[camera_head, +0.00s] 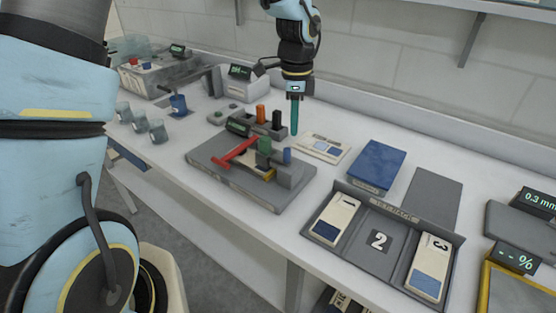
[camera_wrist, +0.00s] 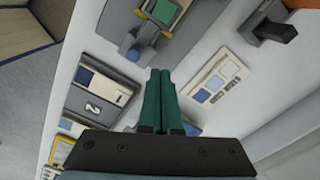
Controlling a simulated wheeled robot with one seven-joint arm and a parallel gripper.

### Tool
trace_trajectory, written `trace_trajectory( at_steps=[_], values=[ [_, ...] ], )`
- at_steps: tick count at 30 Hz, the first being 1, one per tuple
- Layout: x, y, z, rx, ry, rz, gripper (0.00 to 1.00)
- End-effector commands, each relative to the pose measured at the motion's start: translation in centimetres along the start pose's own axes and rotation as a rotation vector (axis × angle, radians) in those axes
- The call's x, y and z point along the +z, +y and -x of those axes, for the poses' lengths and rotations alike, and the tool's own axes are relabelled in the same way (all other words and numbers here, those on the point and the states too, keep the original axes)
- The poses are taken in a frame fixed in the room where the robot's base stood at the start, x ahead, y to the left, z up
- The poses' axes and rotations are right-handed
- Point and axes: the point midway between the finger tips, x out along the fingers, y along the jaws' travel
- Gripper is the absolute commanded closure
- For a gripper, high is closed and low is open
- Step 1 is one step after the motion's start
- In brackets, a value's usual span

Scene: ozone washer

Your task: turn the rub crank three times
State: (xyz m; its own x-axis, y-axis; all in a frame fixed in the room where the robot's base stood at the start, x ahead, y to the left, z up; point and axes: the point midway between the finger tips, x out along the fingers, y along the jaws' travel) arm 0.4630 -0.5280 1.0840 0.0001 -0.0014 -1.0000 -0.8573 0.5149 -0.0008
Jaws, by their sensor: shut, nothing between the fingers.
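The rub device stands on a grey base plate (camera_head: 245,190) in the middle of the bench in the head view. A red bar with a crosspiece (camera_head: 238,152), which looks like the crank, lies on its left part. Beside the bar are a green block (camera_head: 264,145) and a small blue part (camera_head: 287,156). My gripper (camera_head: 294,131) points down behind the device, above the bench, apart from it. Its teal fingers (camera_wrist: 160,75) are together and empty in the wrist view. Part of the device shows at the top of the wrist view, with the green block (camera_wrist: 163,12); the red bar is not clear there.
A printed card (camera_head: 320,147), a blue box (camera_head: 376,165) and a test rack (camera_head: 375,245) with cards lie to the right. Cups (camera_head: 140,121) stand at left.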

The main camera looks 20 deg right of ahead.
Motion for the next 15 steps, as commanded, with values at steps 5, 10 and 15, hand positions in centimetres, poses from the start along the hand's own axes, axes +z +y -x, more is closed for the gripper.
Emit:
trace_trajectory(
  at_steps=[5, 10, 15],
  values=[
    [0.0, 0.0, 1.5, -0.002, 0.001, 0.001, 1.00],
    [0.0, 0.0, 2.7, -0.001, 0.001, 0.002, 1.00],
    [0.0, 0.0, 3.4, 0.000, 0.000, 0.001, 1.00]
  ],
)
